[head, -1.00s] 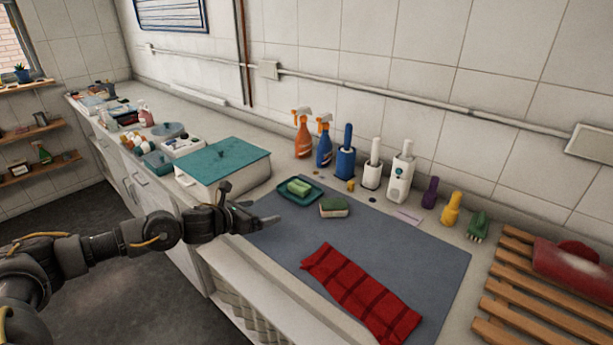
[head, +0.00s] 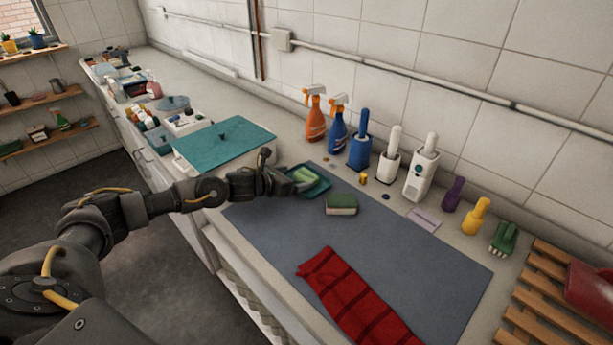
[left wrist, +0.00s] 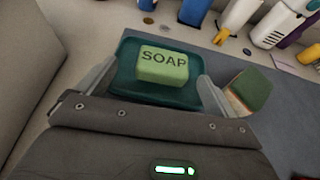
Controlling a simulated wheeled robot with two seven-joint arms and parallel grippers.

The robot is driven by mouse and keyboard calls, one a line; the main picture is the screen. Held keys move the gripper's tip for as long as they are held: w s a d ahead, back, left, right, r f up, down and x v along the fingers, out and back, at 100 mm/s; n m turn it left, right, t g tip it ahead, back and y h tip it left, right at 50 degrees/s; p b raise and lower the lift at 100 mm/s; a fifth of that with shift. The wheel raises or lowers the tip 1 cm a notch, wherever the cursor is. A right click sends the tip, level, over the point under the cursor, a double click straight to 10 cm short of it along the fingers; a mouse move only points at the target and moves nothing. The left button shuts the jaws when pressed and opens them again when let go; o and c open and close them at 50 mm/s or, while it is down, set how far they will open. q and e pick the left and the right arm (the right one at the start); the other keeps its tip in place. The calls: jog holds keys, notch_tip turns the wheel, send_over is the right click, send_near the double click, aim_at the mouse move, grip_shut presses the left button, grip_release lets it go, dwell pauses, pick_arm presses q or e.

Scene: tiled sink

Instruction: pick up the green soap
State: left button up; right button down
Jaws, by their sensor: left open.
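The green soap (head: 303,175) lies in a dark teal soap dish (head: 322,184) on the back left part of the grey mat. In the left wrist view the soap (left wrist: 163,66), marked SOAP, sits in the dish (left wrist: 125,88) between my two fingers, which are apart from it on either side. My left gripper (head: 284,178) is open at the near left side of the dish; it also shows in the left wrist view (left wrist: 157,88). In the head view the gripper hides part of the dish. My right gripper is not in view.
A teal-lidded box (head: 222,145) stands to the left. Spray bottles (head: 337,128) and brushes in holders (head: 360,150) stand along the wall. A red cloth (head: 352,290) lies in front; the mat between (head: 400,250) is clear.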

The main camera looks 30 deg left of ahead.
aim_at(304, 175)
pick_arm(q)
jog(key=shift+w+d, duration=0.1)
jog(key=shift+d, duration=0.05)
jog(key=shift+w, duration=0.15)
jog(key=x, duration=0.1)
jog(key=p+x, duration=0.1)
jog(key=x, duration=0.1)
jog(key=p+x, duration=0.1)
jog(key=shift+w+d, duration=0.15)
jog(key=shift+d, duration=0.15)
jog(key=shift+w+f, duration=0.15)
jog(key=shift+w, duration=0.05)
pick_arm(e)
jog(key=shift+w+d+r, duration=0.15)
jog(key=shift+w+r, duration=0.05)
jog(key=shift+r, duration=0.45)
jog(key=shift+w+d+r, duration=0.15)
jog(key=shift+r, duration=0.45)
pick_arm(q)
jog(key=c, duration=1)
jog(key=shift+c, duration=0.7)
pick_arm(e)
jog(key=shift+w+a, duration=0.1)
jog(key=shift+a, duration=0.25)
